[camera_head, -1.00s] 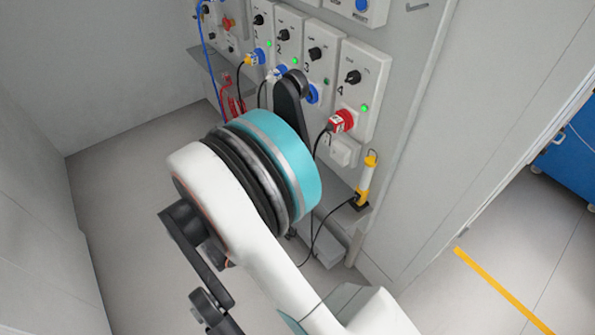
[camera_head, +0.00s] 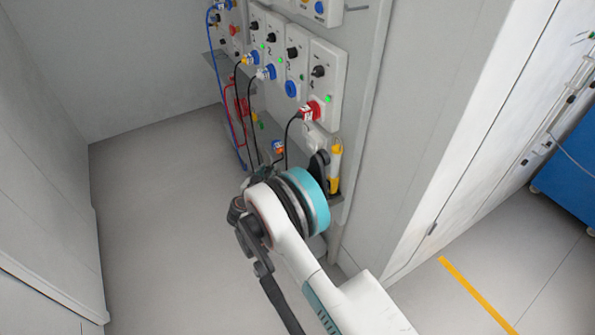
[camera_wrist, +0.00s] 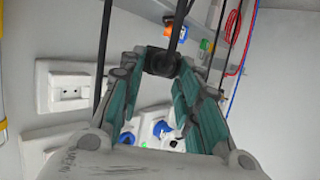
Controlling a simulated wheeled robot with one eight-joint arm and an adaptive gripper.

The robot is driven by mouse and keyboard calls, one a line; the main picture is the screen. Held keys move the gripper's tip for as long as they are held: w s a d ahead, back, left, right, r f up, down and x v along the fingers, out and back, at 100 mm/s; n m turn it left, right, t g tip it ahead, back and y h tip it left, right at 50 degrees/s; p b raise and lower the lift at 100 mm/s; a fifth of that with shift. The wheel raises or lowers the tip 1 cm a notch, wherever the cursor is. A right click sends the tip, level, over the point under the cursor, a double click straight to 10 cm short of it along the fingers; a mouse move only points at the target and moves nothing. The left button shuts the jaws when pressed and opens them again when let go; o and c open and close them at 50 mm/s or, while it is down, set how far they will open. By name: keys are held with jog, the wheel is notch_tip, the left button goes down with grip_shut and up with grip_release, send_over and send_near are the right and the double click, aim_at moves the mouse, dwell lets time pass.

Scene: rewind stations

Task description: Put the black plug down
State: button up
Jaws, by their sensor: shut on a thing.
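My gripper (camera_wrist: 163,74) is shut on the black plug (camera_wrist: 161,61) in the wrist view, with the plug between its two teal-padded fingers. A black cable (camera_wrist: 179,24) runs up from around the plug towards the top edge. The plug is held in the air in front of the wall panel. In the head view my wrist and arm cover most of the gripper, and I cannot make out the plug there.
A row of numbered socket panels (camera_head: 318,85) stands above; a red plug (camera_head: 311,110) sits in socket 4, blue socket 3 (camera_head: 291,89) is empty. A yellow-and-white tool (camera_head: 335,166) stands right of my wrist. Red and blue cables hang left. Open floor (camera_head: 165,210) lies left.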

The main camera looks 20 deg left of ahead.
jog(key=w+d+b, duration=0.1)
jog(key=w+d, duration=0.2)
jog(key=w+d+f+b, duration=0.1)
jog(key=w+d, duration=0.2)
jog(key=w, duration=0.1)
jog(key=w+d+b, duration=0.2)
jog(key=w+d, duration=0.1)
jog(key=w, duration=0.1)
jog(key=shift+d+f, duration=0.15)
jog(key=shift+f, duration=0.25)
notch_tip(320, 180, down, 5)
jog(key=shift+r+b, duration=0.1)
jog(key=shift+b, duration=1.05)
jog(key=shift+w+d+f+b, duration=0.15)
jog(key=shift+f+b, duration=0.1)
jog(key=shift+b, duration=0.1)
jog(key=o, duration=1.2)
jog(key=shift+r, duration=0.1)
jog(key=shift+p+v, duration=1.9)
jog(key=shift+v, duration=4.15)
